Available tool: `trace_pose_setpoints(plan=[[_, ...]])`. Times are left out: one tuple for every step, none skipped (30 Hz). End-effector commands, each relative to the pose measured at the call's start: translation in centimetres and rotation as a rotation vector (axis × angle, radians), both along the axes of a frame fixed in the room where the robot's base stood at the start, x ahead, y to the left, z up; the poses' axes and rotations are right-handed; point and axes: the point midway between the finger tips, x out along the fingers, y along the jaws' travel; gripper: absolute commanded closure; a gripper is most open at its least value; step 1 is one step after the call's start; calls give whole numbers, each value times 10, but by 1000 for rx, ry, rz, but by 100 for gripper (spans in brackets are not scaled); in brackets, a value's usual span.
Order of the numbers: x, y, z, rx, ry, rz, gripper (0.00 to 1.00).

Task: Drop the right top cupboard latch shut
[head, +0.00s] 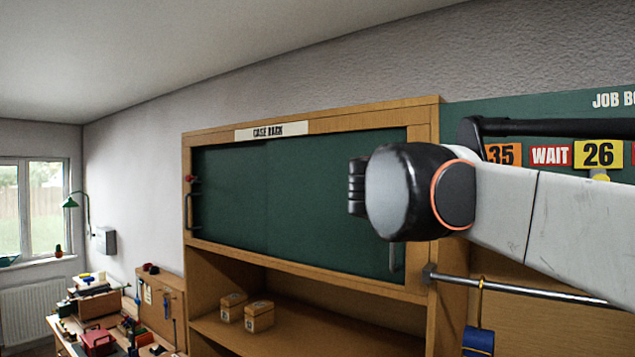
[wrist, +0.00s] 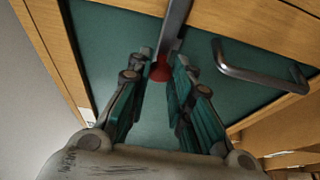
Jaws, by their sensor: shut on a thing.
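The top cupboard has green doors (head: 300,190) in a wooden frame (head: 310,122). In the wrist view, the right latch shows as a grey metal bar (wrist: 176,28) with a red knob (wrist: 160,71) at its end. My gripper (wrist: 161,62) is shut on this red knob, with a finger on each side of it. In the head view my wrist covers the right latch and my fingertips. I cannot tell whether the bar is seated. The left latch's red knob (head: 191,178) shows at the far left of the cupboard.
The right door handle (wrist: 262,70) is close beside my right finger, and its lower end shows in the head view (head: 396,258). A metal rail (head: 500,285) with a blue hanging item (head: 479,340) is below my arm. Two small boxes (head: 259,316) stand on the open shelf.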

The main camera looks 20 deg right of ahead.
Motion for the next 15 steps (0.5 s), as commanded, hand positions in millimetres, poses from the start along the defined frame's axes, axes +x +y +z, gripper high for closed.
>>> trace_pose_setpoints(plan=[[0,0,-1,0,1,0,100],[0,0,-1,0,1,0,100],[0,0,-1,0,1,0,100],[0,0,-1,1,0,0,100],[0,0,-1,1,0,0,100],[0,0,-1,1,0,0,100],[0,0,-1,1,0,0,100],[0,0,-1,1,0,0,78],[0,0,-1,1,0,0,69],[0,0,-1,1,0,0,62],[0,0,-1,1,0,0,60],[0,0,-1,1,0,0,60],[0,0,-1,1,0,0,60],[0,0,-1,1,0,0,60],[0,0,-1,1,0,0,60]])
